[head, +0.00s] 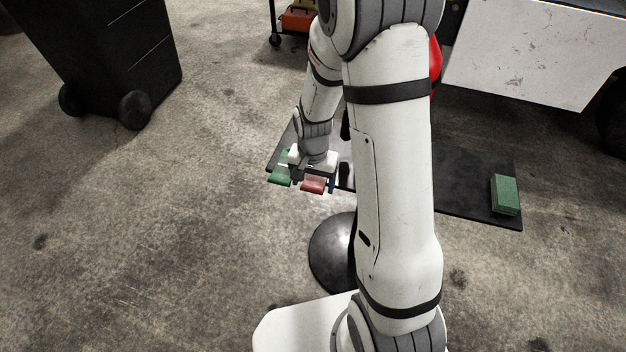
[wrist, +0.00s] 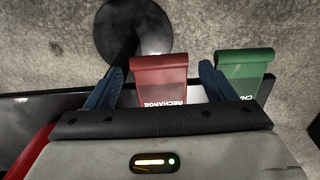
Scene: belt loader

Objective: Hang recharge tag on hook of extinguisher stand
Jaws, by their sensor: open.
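My gripper (wrist: 162,68) is open, one finger on each side of the tag, with gaps visible. A green tag (wrist: 245,72) is just outside the right finger; in the head view it is left of the red tag (head: 280,176). A red object (head: 435,62), possibly the extinguisher, is mostly hidden behind my arm. I cannot make out the stand's hook.
A dark round base (head: 327,250) stands on the concrete in front of a black board (head: 455,185). A green block (head: 505,194) lies on the board's right end. A black wheeled bin (head: 110,55) is at left, a white panel (head: 535,50) at upper right.

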